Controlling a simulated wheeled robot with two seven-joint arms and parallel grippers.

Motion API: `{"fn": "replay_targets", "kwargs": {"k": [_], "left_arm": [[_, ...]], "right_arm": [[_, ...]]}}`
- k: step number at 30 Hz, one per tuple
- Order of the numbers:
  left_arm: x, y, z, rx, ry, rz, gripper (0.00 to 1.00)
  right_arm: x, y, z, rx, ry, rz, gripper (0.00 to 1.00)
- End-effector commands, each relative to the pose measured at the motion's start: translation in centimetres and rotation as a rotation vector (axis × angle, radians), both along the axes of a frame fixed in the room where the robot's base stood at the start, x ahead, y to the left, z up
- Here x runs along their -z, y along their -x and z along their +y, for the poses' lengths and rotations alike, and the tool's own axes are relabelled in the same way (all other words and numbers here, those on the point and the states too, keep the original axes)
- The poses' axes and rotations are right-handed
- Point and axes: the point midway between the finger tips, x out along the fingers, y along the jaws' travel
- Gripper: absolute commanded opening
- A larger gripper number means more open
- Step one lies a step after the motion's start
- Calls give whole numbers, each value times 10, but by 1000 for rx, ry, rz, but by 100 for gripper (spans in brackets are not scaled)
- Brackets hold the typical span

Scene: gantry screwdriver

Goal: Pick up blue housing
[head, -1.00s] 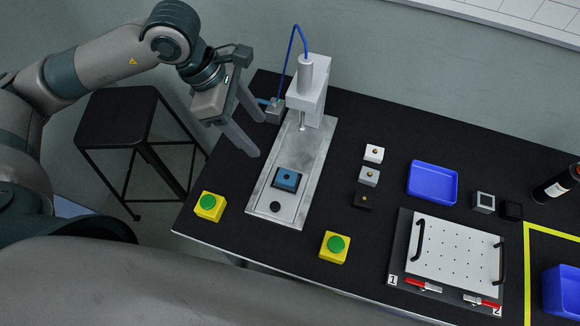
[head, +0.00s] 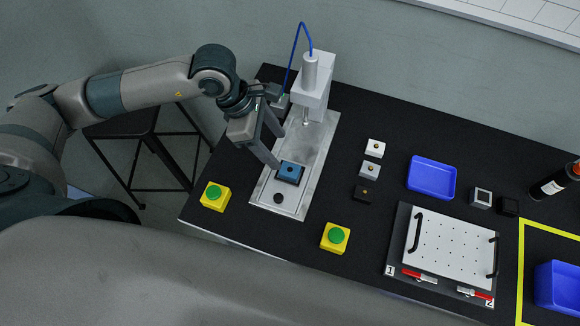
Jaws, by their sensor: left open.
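The blue housing (head: 290,173) is a small blue block with a dark hole in its top. It sits in a dark seat on the metal base plate (head: 318,160) of the gantry screwdriver (head: 311,85). My left gripper (head: 279,151) is open, its fingers pointing down just behind and left of the housing. One fingertip is close to the housing's upper left edge; I cannot tell if it touches. No housing is held. My right gripper is not in view.
Yellow boxes with green buttons stand left (head: 215,196) and right (head: 335,237) of the fixture. Small white, grey and black blocks (head: 373,149), a blue tray (head: 432,177) and a perforated white plate (head: 451,252) lie to the right. A stool (head: 130,124) stands behind left.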

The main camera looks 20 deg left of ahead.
Motion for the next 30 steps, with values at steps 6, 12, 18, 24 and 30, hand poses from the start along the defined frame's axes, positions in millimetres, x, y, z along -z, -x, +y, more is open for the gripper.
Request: {"fn": "replay_targets", "kwargs": {"k": [6,12,18,24,30], "left_arm": [[27,-2,-11,-1,-1,1,58],[36,-3,-15,1,0,0,58],[36,-3,-15,1,0,-1,58],[41,-2,-16,-1,-2,2,58],[59,2,-20,0,-1,4,58]], "right_arm": [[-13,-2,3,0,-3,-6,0],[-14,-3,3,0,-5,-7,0],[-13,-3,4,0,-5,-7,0],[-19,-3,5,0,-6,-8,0],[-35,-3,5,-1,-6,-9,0]]}}
